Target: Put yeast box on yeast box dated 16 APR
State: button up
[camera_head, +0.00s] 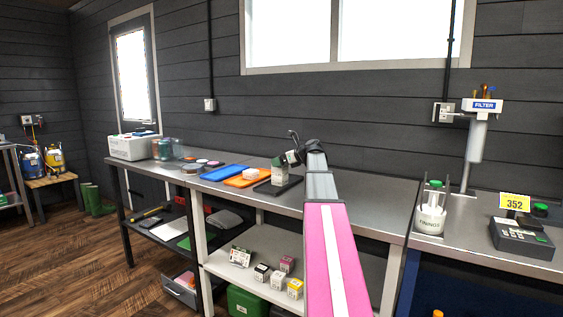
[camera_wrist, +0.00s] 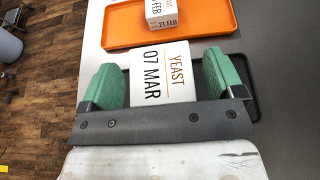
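A white yeast box (camera_wrist: 166,78) labelled 07 MAR stands between the two green finger pads of my gripper (camera_wrist: 168,82) in the wrist view. My gripper is open around it, with a narrow gap at the right pad. In the head view this box (camera_head: 279,175) is on a dark tray (camera_head: 268,190) on the steel bench, with my gripper (camera_head: 290,158) over it. A second white box (camera_wrist: 162,14) dated 21 FEB sits on the orange tray (camera_wrist: 118,28). I cannot read a 16 APR label anywhere.
A blue tray (camera_head: 224,172) lies left of the orange tray. Jars (camera_head: 163,149) and a white container (camera_head: 133,146) stand farther left. Small boxes (camera_head: 262,272) sit on the lower shelf. A finings bottle (camera_head: 431,215) and a device (camera_head: 522,238) stand right.

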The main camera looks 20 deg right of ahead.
jog(key=shift+r, duration=0.1)
jog(key=v, duration=1.2)
